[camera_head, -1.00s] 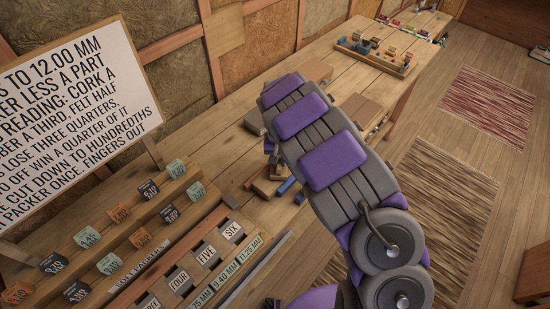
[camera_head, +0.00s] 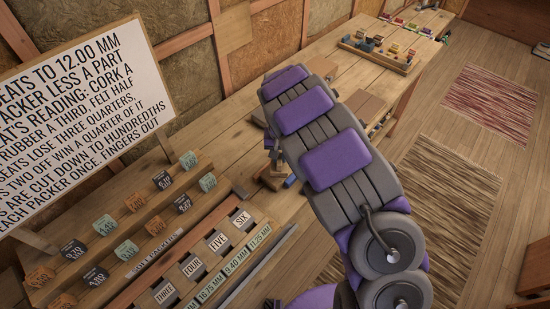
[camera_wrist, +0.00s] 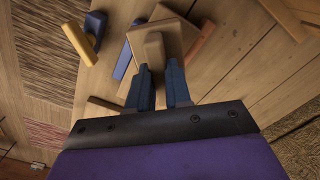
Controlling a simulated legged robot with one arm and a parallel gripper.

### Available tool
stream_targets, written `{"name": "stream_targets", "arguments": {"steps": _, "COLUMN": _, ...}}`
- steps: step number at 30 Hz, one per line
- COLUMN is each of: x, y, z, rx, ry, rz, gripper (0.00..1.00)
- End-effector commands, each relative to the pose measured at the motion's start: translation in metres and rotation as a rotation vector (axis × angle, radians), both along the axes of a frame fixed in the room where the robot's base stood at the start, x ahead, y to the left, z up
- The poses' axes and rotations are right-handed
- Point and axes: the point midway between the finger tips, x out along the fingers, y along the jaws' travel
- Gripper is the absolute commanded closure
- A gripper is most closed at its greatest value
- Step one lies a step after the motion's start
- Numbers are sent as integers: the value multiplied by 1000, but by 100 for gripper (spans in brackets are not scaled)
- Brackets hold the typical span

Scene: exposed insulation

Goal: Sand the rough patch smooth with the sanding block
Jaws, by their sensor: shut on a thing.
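In the wrist view my gripper (camera_wrist: 158,76) is shut on a tan wooden block (camera_wrist: 154,46), whose upright part stands between the dark blue fingertips. A wider, lighter tan piece (camera_wrist: 178,32) shows beneath it; I cannot tell whether it is the block's base or a separate board. The block may be the sanding block, but no abrasive face shows. In the head view my purple and grey arm reaches over the workbench (camera_head: 235,150) and hides most of the gripper. I cannot make out the rough patch in either view.
A lettered sign (camera_head: 80,120) and a rack of labelled blocks (camera_head: 125,250) stand at left. A tray (camera_head: 378,56) sits at the far end.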

Motion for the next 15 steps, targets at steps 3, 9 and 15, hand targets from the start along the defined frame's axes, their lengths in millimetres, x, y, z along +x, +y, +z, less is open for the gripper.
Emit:
{"name": "stream_targets", "arguments": {"steps": 3, "x": 1, "y": 4, "z": 12, "rx": -4, "ry": -3, "rz": 1, "gripper": 100}}
{"name": "stream_targets", "arguments": {"steps": 9, "x": 1, "y": 4, "z": 29, "rx": -8, "ry": -4, "rz": 2, "gripper": 100}}
{"name": "stream_targets", "arguments": {"steps": 15, "x": 1, "y": -3, "z": 41, "rx": -3, "ry": -4, "rz": -1, "gripper": 100}}
